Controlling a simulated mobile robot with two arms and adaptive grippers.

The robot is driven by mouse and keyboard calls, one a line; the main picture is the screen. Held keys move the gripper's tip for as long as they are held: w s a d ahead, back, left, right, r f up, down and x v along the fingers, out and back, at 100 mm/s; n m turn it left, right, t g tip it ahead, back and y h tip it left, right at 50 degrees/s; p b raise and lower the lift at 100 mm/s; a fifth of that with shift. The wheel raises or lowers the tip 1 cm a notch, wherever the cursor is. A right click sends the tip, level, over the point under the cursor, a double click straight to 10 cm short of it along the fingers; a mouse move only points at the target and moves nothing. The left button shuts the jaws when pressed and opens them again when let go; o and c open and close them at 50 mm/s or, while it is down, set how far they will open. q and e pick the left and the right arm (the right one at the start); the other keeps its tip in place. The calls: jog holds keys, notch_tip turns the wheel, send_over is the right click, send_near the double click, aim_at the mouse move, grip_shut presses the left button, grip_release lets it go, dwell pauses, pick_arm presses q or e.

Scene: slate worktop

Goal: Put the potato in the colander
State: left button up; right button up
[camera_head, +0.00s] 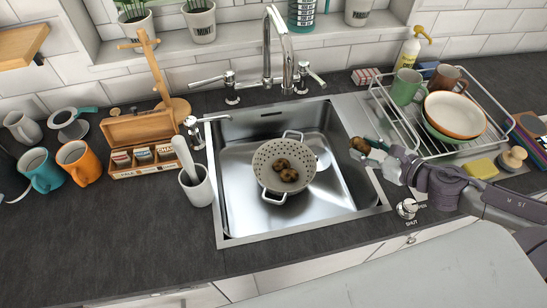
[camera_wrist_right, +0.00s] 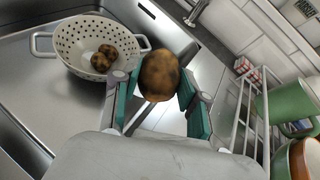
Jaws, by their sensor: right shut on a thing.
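My right gripper (camera_head: 375,151) comes in from the right in the head view and is shut on a brown potato (camera_head: 360,144). In the right wrist view the potato (camera_wrist_right: 159,75) sits between the green fingers (camera_wrist_right: 158,92). It is held at the sink's right side, apart from the colander. The white colander (camera_head: 265,165) stands in the sink with two handles. Two other potatoes (camera_head: 286,170) lie in it. The colander also shows at the upper left of the right wrist view (camera_wrist_right: 72,36). My left gripper is not in view.
The steel sink (camera_head: 235,225) surrounds the colander, and a tall tap (camera_head: 283,55) stands behind it. A wire dish rack (camera_head: 396,125) with mugs and bowls is right of the sink, close to my gripper.

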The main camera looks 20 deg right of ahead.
jog(key=a+n+y, duration=0.1)
jog(key=a, duration=0.1)
jog(key=p, duration=0.2)
send_over(309, 174)
notch_tip(309, 174, down, 12)
jog(key=shift+r, duration=0.2)
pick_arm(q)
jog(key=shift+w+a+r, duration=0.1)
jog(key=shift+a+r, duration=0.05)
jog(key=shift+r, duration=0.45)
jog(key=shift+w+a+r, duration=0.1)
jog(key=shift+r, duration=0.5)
pick_arm(e)
jog(key=shift+a, duration=0.1)
jog(key=shift+f+b, duration=0.45)
jog(key=shift+f, duration=0.2)
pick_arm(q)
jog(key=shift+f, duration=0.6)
pick_arm(e)
jog(key=o, duration=1.1)
jog(key=shift+s+g, duration=0.1)
jog(key=shift+g, duration=0.2)
jog(key=shift+f, duration=0.1)
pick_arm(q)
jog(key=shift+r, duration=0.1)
